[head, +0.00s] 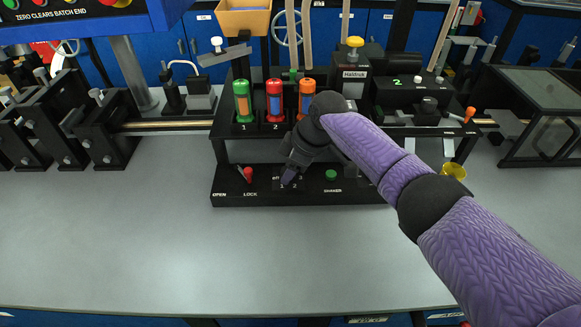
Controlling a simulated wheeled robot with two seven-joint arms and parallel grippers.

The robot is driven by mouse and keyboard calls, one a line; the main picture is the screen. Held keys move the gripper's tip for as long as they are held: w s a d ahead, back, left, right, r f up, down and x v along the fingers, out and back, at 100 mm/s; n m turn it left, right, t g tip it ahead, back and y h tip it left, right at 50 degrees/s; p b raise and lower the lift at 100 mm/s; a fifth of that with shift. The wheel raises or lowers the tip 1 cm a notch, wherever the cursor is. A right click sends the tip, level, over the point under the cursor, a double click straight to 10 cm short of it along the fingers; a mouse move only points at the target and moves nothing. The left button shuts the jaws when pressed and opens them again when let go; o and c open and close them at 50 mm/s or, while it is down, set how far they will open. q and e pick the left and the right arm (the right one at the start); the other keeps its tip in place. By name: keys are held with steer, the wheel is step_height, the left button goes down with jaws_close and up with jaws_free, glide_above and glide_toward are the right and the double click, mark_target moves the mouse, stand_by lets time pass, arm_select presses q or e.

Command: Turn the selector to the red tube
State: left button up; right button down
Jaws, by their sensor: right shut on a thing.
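The red tube (275,100) stands upright in the slot marked 2 of the black rack. A green tube (242,101) is left of it at 1, and an orange tube (307,98) is right of it. My right gripper (289,176) points down at the front panel (232,190), shut on the selector there. The gripper hides the selector knob, so I cannot tell where it points. Only part of its number marks shows beside the fingers. My left gripper is not in view.
A red lever (248,175) between OPEN and LOCK is left of the gripper, and a green button (331,175) is right of it. Black blocks (100,130) on a rail stand at left. The grey bench (150,250) in front is clear.

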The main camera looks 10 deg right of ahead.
steer(key=shift+c, duration=2)
jaws_free()
steer(key=shift+o, duration=0.7)
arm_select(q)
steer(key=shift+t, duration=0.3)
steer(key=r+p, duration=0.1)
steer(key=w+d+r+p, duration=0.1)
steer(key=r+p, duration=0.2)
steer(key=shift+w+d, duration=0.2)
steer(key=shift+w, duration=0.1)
arm_select(e)
steer(key=v, duration=1)
